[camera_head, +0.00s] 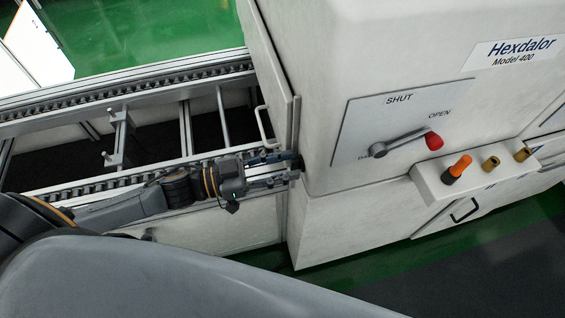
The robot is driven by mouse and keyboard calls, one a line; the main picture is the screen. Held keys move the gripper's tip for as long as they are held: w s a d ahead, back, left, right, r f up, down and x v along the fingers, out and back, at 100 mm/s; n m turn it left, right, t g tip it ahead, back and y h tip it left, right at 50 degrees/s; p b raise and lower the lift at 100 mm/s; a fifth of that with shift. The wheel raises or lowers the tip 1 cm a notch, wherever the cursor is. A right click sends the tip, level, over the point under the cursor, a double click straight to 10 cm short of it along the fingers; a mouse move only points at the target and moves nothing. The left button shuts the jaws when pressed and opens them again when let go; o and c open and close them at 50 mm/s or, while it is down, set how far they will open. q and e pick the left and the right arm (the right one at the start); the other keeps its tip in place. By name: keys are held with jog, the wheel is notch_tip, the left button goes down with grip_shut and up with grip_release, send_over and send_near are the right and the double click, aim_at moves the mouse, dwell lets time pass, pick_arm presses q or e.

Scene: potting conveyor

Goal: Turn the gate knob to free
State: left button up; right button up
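My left gripper (290,169) is at the near left corner of the white machine (350,220), beside its door edge. Its two fingers are apart, one above the other, with the tips close to the machine. Whether they touch anything there is too small to tell. No knob labelled as the gate knob shows; one may be hidden behind the gripper. On the machine's panel (408,105) is a grey lever (400,143) with a red end knob (433,141). It points right, below the word OPEN. SHUT is printed higher up, and a third label is partly covered by the lever. My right gripper is out of view.
A door handle (263,125) sits just above the gripper. A conveyor (120,85) runs to the machine from the left. A ledge (480,180) at the right holds an orange-and-black knob (457,169) and two brass-coloured ones (490,163). Green floor shows below.

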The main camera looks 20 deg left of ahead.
pick_arm(q)
grip_shut()
jog(key=shift+m, duration=0.3)
jog(key=m, duration=0.7)
jog(key=shift+s, duration=0.1)
jog(key=m, duration=0.5)
jog(key=shift+d+f+b, duration=0.1)
jog(key=shift+f+b, duration=0.05)
jog(key=shift+b, duration=0.15)
jog(key=m+b, duration=0.1)
jog(key=m, duration=0.4)
jog(key=shift+m, duration=0.3)
